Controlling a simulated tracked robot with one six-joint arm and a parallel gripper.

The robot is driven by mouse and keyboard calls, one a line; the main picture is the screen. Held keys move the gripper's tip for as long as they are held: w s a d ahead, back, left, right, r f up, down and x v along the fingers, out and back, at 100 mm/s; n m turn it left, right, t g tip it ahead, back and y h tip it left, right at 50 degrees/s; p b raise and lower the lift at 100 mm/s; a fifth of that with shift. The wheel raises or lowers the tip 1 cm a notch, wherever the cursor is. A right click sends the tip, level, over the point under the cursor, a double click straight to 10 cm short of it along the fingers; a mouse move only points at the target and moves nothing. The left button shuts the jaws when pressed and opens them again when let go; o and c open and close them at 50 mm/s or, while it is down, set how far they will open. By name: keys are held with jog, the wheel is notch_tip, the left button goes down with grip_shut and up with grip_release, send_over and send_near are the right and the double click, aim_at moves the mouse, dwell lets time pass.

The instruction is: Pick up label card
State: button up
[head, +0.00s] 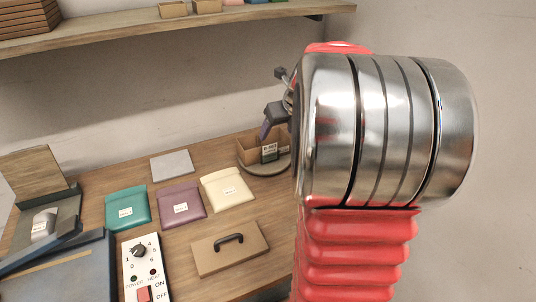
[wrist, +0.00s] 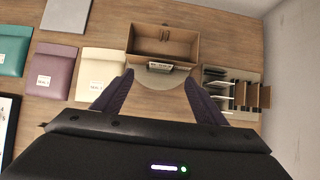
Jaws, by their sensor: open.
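A small dark card with a pale printed face (wrist: 160,67), which looks like the label card, stands against the near side of an open cardboard box (wrist: 180,47) in the wrist view. It also shows in the head view (head: 269,152). The box sits on a round grey turntable (wrist: 150,81). My gripper (wrist: 158,78) is open, with its two purple fingers apart and nothing visible between them. The card lies just beyond the fingertips, between their lines. In the head view my gripper (head: 267,122) is partly hidden behind my arm, above the box.
Teal (head: 126,208), purple (head: 181,204) and cream (head: 227,190) pouches lie left, near a grey pad (head: 171,165). A handled board (head: 215,258) and control panel (head: 141,268) are nearer.

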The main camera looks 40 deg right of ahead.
aim_at(270, 145)
jog(key=shift+x, duration=2.35)
jog(key=shift+f, duration=0.1)
jog(key=shift+x, duration=2.55)
jog(key=shift+d, duration=0.15)
jog(key=shift+c, duration=0.6)
jog(key=c, duration=1.3)
notch_tip(270, 145, up, 10)
jog(key=shift+r, duration=0.1)
